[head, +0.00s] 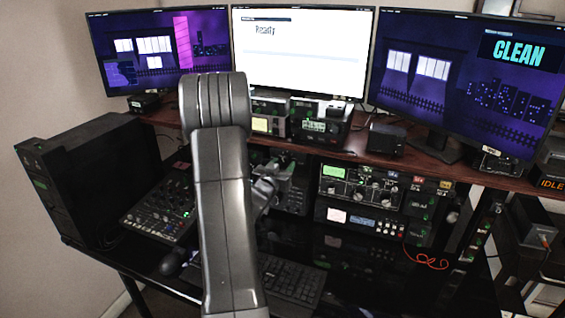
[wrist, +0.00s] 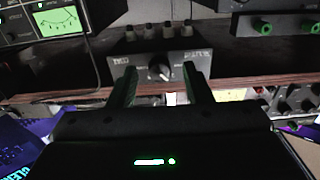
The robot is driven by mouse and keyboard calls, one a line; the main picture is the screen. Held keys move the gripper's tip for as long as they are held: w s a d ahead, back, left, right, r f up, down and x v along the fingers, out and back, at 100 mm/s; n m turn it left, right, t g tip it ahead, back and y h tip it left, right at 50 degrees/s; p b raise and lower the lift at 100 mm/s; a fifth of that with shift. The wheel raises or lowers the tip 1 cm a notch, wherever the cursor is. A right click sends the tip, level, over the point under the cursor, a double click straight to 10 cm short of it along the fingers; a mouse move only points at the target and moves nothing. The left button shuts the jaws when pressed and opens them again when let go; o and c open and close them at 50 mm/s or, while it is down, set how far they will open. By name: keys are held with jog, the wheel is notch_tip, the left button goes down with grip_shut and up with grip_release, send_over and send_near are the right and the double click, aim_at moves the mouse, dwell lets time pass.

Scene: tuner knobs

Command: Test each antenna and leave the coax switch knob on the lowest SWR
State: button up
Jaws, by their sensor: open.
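In the wrist view the coax switch is a small dark box (wrist: 150,72) with several connectors along its top, standing on the wooden shelf. Its round black knob (wrist: 160,70) has a pale pointer mark, tilted; the exact position is too small to read. My gripper (wrist: 160,82) is open, with one finger on each side of the knob and a visible gap on both sides; contact is not seen. A green-lit needle meter (wrist: 58,22) is at upper left, its scale unreadable. In the head view my arm hides the switch.
The centre monitor (head: 300,55) reads "Ready". The right monitor (head: 465,75) shows "CLEAN", and an orange "IDLE" sign is at the right edge. Radios (head: 362,188) sit under the shelf. A mixer (head: 160,207) and keyboard (head: 290,280) lie on the desk.

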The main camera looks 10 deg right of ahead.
jog(key=shift+w+d, duration=0.25)
jog(key=shift+w, duration=0.1)
jog(key=shift+c, duration=0.5)
grip_shut()
jog(key=c, duration=0.9)
grip_release()
jog(key=c, duration=0.9)
grip_release()
jog(key=shift+f+b, duration=0.1)
jog(key=shift+b, duration=0.3)
jog(key=c, duration=0.9)
grip_release()
jog(key=shift+f+m+b, duration=0.15)
jog(key=shift+m+b, duration=0.55)
jog(key=shift+b, duration=0.25)
jog(key=c, duration=0.9)
grip_release()
jog(key=m+b, duration=0.2)
jog(key=b, duration=0.1)
jog(key=shift+b, duration=0.35)
jog(key=c, duration=0.9)
grip_release()
jog(key=m+b, duration=0.4)
jog(key=b, duration=0.1)
jog(key=shift+r, duration=0.25)
jog(key=c, duration=0.9)
grip_release()
jog(key=shift+m, duration=0.3)
